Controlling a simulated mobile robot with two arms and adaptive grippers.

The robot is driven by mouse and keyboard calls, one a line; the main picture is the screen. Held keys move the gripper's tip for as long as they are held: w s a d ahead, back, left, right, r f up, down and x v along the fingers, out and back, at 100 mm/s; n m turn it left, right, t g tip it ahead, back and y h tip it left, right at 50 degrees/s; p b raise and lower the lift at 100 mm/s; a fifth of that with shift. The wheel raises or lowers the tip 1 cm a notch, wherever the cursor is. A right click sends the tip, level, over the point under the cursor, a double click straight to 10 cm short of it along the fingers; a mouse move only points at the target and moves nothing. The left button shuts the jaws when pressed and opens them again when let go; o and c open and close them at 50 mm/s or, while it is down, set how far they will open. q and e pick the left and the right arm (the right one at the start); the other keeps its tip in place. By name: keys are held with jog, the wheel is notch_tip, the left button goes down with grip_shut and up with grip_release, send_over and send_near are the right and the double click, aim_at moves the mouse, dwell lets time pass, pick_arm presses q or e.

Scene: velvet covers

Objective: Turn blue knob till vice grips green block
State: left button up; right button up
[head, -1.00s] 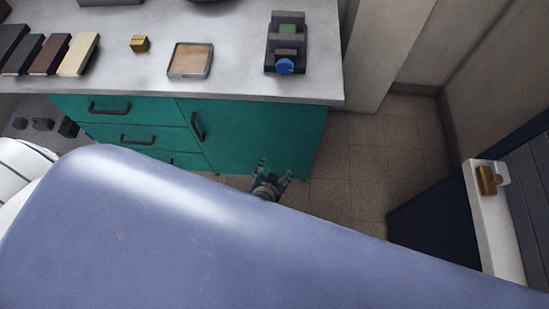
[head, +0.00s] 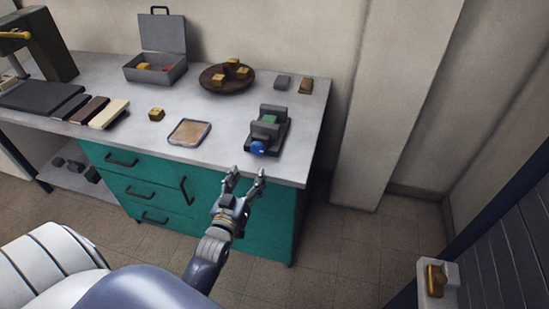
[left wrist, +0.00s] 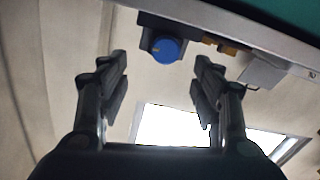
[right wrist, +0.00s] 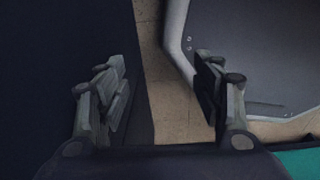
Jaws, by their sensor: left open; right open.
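The vice (head: 281,128) is a dark grey device on the right part of the grey worktop. The green block (head: 269,120) sits between its jaws. The blue knob (head: 257,148) is on the vice's near end, facing the counter's front edge. My left gripper (head: 246,178) is open and empty, in front of the counter edge and just short of the knob. In the left wrist view the blue knob (left wrist: 165,49) shows beyond and between the open fingers. My right gripper (right wrist: 165,95) is open and empty in its wrist view, away from the vice; it is not visible in the head view.
A shallow tray (head: 205,142) and a small yellow block (head: 156,114) lie left of the vice. A brown bowl (head: 206,83) with yellow blocks and an open grey case (head: 183,74) stand behind. Teal drawers (head: 130,189) are below the worktop.

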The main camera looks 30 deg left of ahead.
aim_at(256, 150)
pick_arm(q)
jog(key=x, duration=0.7)
jog(key=a+p+x, duration=0.1)
jog(key=x, duration=0.3)
jog(key=shift+s+r, duration=0.1)
pick_arm(e)
jog(key=shift+w+a+r, duration=0.1)
jog(key=shift+a+r, duration=0.2)
jog(key=shift+r, duration=0.25)
pick_arm(q)
jog(key=c, duration=1.1)
jog(key=shift+o, duration=0.2)
pick_arm(e)
jog(key=shift+a, duration=0.45)
